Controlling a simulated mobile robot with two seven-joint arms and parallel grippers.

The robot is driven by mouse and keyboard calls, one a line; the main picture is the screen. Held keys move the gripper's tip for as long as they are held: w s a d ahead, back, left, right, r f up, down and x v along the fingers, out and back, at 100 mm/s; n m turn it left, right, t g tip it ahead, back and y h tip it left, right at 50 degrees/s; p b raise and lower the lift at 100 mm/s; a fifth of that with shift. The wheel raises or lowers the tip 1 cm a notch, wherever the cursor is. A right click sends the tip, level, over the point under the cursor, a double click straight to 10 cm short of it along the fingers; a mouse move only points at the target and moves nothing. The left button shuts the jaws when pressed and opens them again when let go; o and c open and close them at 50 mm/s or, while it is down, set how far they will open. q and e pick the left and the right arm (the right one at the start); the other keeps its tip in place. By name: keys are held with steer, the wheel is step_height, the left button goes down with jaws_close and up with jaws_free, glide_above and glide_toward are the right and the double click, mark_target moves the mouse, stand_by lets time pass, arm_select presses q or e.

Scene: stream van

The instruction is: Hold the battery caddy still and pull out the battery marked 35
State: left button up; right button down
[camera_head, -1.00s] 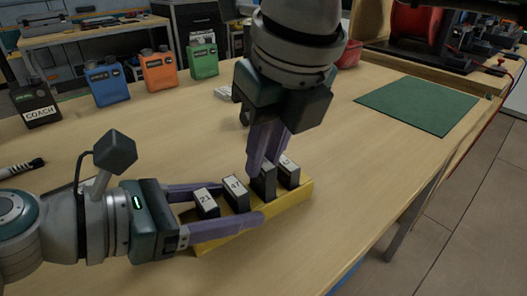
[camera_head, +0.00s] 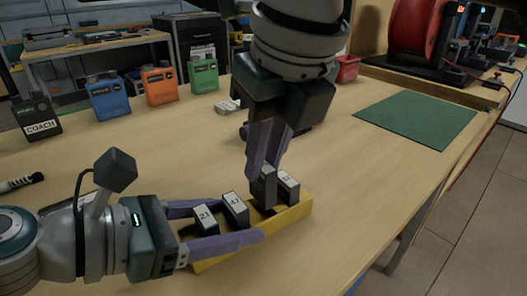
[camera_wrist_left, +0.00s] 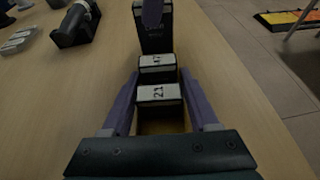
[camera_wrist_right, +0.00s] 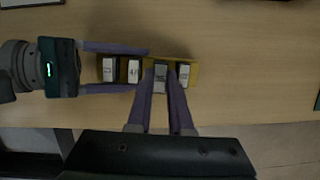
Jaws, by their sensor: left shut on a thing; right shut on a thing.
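The yellow battery caddy (camera_head: 290,218) lies on the wooden table with several dark batteries standing in a row. My left gripper (camera_head: 243,219) is shut on it, one finger along each long side. Batteries marked 21 (camera_head: 204,215) and 47 (camera_head: 235,200) stand between those fingers. My right gripper (camera_head: 264,170) reaches down and is shut on the third battery (camera_head: 264,190), which stands higher than its neighbours; its label cannot be read. An end battery (camera_head: 288,182) stands beside it, label too small to read. The held battery also shows in the left wrist view (camera_wrist_left: 155,38).
A green mat (camera_head: 415,112) lies at the right, near a red reel (camera_head: 418,25). A small white stack (camera_head: 227,106) lies behind my right arm. Table between is clear.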

steer(key=shift+r, duration=1.5)
arm_select(q)
steer(key=o, duration=1.5)
